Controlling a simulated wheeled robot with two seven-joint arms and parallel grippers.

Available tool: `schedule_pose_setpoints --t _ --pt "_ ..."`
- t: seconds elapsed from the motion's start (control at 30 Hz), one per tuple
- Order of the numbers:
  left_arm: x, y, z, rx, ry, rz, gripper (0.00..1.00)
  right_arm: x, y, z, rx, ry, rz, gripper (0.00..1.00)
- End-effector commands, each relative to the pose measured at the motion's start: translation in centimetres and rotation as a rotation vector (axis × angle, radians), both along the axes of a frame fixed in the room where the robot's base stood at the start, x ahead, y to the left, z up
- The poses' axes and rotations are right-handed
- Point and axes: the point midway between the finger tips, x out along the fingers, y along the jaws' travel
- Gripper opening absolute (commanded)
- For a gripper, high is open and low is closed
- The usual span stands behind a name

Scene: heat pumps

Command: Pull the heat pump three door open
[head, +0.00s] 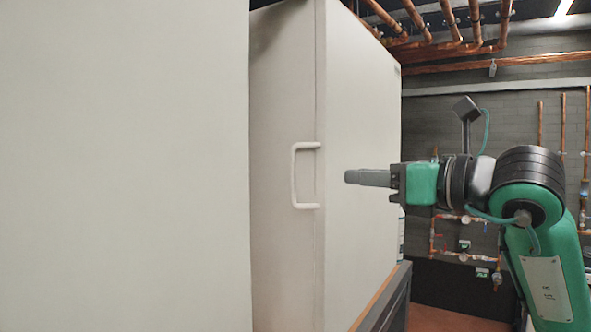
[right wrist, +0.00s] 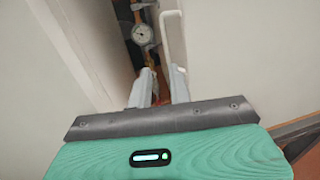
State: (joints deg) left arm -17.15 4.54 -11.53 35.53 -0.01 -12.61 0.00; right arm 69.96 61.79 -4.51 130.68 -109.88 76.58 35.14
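A tall off-white cabinet (head: 360,130) stands in the middle of the head view. A pale C-shaped handle (head: 295,178) is fixed upright near its front vertical edge and stands out to the left. The handle also shows in the right wrist view (right wrist: 172,38), up and down beside the right fingertip. My right gripper (head: 348,177) points left at the handle's mid-height, a little right of it in the head view. Its two fingers (right wrist: 161,78) are apart, with nothing clearly between them. I cannot tell whether a finger touches the handle. My left gripper is not in view.
A large plain pale panel (head: 125,170) fills the left of the head view. In the right wrist view, a narrow gap between pale panels shows a round gauge (right wrist: 143,34). Copper pipes (head: 450,55) run overhead and along the dark back wall (head: 450,115). A dark-edged base (head: 385,300) lies below the cabinet.

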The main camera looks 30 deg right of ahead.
Motion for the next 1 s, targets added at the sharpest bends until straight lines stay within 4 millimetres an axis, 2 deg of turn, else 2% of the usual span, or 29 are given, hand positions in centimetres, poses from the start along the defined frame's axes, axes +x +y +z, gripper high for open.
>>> schedule_pose_setpoints --t 0.1,0.23,0.7,0.83,1.0 --pt "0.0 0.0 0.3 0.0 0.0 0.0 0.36 0.1 -0.5 0.5 -0.004 -0.004 -0.032 0.19" --pt "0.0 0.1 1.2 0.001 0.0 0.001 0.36 1.6 -0.1 0.7 -0.003 -0.001 -0.033 0.19" --pt "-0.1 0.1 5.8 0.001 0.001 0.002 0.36 10.5 3.2 0.7 -0.003 0.0 -0.028 0.19" --pt "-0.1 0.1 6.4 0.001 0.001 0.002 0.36 11.9 3.6 0.6 -0.003 -0.001 -0.03 0.19" --pt "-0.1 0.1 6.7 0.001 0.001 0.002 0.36 12.7 3.9 0.4 -0.004 -0.001 -0.03 0.19"
